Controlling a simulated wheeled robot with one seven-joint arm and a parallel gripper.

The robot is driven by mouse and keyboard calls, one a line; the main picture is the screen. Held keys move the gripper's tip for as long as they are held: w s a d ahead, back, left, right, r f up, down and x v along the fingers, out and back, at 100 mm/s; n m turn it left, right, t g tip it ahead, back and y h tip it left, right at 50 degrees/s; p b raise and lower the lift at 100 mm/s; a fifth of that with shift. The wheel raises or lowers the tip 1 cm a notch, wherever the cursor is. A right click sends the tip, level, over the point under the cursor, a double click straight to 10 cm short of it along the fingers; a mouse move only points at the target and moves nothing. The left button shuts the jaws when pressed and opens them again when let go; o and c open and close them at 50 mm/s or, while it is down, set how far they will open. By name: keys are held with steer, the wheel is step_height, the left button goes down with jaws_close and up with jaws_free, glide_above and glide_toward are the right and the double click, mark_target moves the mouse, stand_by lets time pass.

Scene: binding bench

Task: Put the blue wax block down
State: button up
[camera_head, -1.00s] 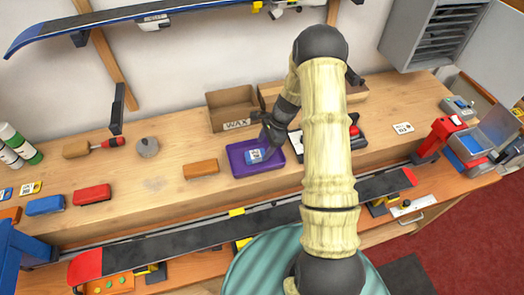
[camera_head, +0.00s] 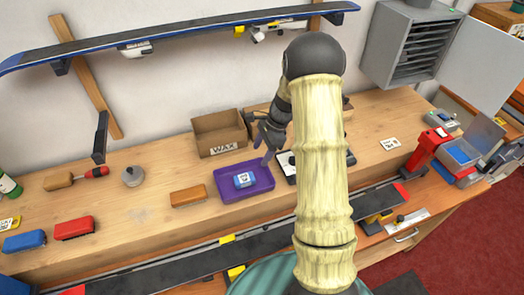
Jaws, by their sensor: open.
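The blue wax block (camera_head: 244,180), with a pale label on top, lies in the purple tray (camera_head: 262,186) on the wooden bench. My gripper (camera_head: 265,158) is open and empty. It is above and to the right of the block, near the tray's back right edge, apart from the block. My arm hides part of the bench to the right of the tray.
A cardboard box marked WAX (camera_head: 220,134) stands behind the tray. An orange-brown block (camera_head: 188,196) lies left of it. Red (camera_head: 74,228) and blue (camera_head: 25,241) brushes lie further left.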

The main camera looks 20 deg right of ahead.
steer(key=s+a+r+n+t+h, duration=0.1)
steer(key=s+a+r+n+h, duration=0.1)
steer(key=s+r+n, duration=0.3)
steer(key=s+a+r+n+t+h, duration=0.1)
steer(key=s+a+r+n, duration=0.3)
steer(key=s+n, duration=0.9)
step_height(320, 180, up, 2)
steer(key=shift+s+a+r+t+h, duration=0.1)
steer(key=shift+s+a+t+h, duration=0.25)
steer(key=shift+s+h, duration=0.5)
steer(key=shift+f+b, duration=0.5)
steer(key=shift+c, duration=0.4)
